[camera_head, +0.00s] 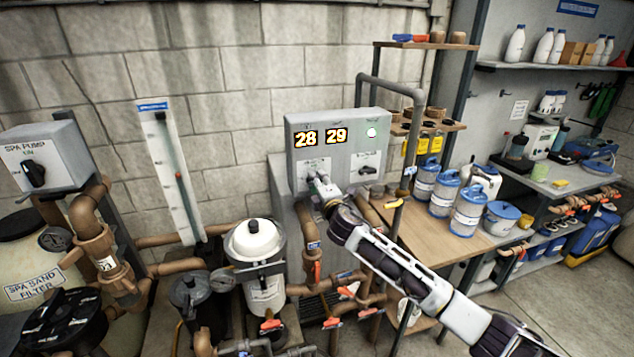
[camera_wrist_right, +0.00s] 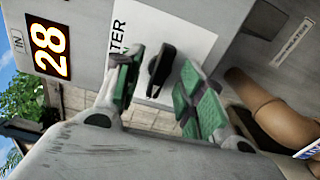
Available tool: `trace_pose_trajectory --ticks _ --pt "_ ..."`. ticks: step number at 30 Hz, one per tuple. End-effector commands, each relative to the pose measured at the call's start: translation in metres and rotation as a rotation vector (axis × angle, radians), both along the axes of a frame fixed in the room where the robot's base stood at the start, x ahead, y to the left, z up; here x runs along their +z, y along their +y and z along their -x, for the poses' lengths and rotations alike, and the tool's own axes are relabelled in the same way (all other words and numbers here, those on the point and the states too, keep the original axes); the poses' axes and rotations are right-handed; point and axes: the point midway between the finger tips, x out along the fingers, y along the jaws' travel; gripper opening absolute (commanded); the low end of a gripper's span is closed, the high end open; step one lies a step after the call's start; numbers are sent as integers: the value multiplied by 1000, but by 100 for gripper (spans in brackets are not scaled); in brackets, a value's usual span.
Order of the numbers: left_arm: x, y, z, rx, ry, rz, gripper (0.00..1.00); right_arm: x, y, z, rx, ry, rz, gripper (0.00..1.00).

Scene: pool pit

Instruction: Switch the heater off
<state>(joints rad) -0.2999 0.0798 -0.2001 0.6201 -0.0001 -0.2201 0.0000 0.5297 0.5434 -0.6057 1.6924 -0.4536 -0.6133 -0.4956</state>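The heater's grey control box (camera_head: 299,121) stands against the block wall in the head view, with displays reading 28 and 29 and a lit pale lamp (camera_head: 372,132). My right gripper (camera_head: 318,188) is at its lower left label and covers the knob there in that view. In the right wrist view that black knob (camera_wrist_right: 161,72) sits on a white label ending in "TER". The open green-padded fingers of my right gripper (camera_wrist_right: 162,90) are on either side of it, with narrow gaps showing. A second black knob (camera_head: 368,170) is at the box's lower right. My left gripper is not in view.
A grey pipe (camera_head: 419,110) bends down close to the box's right side. Pipes and valves with orange handles (camera_head: 271,325) crowd below. A wooden bench (camera_head: 428,235) with blue-lidded tubs (camera_head: 468,208) stands to the right. The spa pump box (camera_head: 40,155) is at far left.

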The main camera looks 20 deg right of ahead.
Motion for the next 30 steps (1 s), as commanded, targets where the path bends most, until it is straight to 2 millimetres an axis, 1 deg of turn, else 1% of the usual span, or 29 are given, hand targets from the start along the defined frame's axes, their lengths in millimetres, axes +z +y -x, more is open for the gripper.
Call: trace_pose_trajectory --ticks 21,25,30 --pt "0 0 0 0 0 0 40 -1 -2 58 0 1 1 39" --pt "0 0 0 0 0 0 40 -1 -3 66 0 1 1 39" --pt "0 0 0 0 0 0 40 0 -3 68 -1 0 1 39"
